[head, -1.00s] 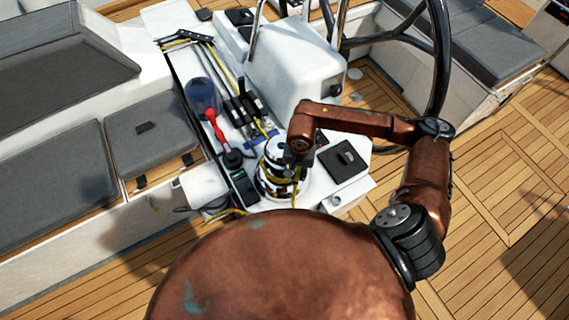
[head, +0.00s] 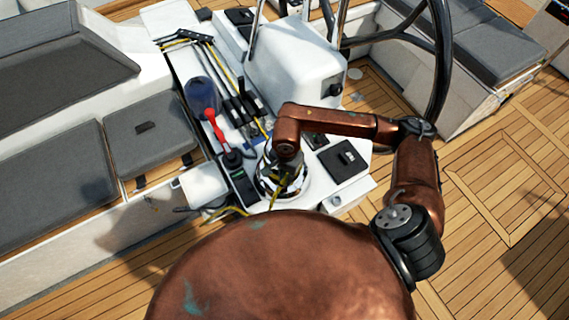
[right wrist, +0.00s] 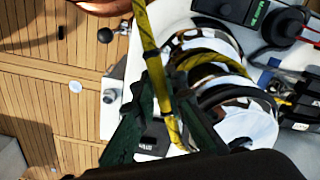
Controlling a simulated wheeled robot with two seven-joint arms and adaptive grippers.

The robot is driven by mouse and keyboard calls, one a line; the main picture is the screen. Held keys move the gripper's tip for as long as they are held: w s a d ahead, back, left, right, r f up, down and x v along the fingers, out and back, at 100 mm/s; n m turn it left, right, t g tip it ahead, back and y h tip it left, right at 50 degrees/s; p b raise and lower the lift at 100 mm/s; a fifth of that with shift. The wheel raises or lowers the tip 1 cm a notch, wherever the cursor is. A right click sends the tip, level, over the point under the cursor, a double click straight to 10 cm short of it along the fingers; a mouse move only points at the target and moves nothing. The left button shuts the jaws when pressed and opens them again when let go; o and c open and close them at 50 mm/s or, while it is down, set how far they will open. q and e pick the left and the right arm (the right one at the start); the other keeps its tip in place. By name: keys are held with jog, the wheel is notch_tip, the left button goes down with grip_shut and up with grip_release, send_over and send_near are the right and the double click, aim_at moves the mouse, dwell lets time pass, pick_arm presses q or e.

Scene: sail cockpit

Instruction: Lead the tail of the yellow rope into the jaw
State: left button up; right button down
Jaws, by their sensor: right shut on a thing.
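The chrome winch (head: 264,186) stands on the white console, partly hidden by my right arm in the head view. In the right wrist view the winch (right wrist: 236,122) lies close beside the fingers, with yellow turns wrapped on its drum. My right gripper (right wrist: 160,110) is shut on the yellow rope (right wrist: 146,35), which runs up and away from the dark green fingers. In the head view this gripper (head: 284,178) is over the right part of the winch top. The jaw cannot be made out clearly. My left gripper is out of view.
A red-handled winch tool (head: 212,118) and black rope clutches (head: 236,104) lie left of the winch. A black panel (head: 343,161) is to its right. The steering wheel (head: 438,70) stands behind my right arm. More yellow rope (head: 232,210) lies at the console's front edge.

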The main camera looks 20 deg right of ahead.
jog(key=shift+w+a+m, duration=0.1)
jog(key=shift+a+m, duration=0.3)
jog(key=shift+m, duration=0.1)
jog(key=shift+w+a+m, duration=0.3)
jog(key=shift+a+m, duration=0.3)
jog(key=shift+m, duration=0.05)
jog(key=shift+w+a+m, duration=0.3)
jog(key=shift+a+m, duration=0.3)
jog(key=shift+m, duration=0.05)
jog(key=shift+w+a+m+b, duration=0.4)
jog(key=shift+w+a+m, duration=0.3)
jog(key=shift+m, duration=0.3)
jog(key=c, duration=2.4)
grip_release()
jog(key=shift+a, duration=0.1)
jog(key=o, duration=0.5)
jog(key=shift+o, duration=0.4)
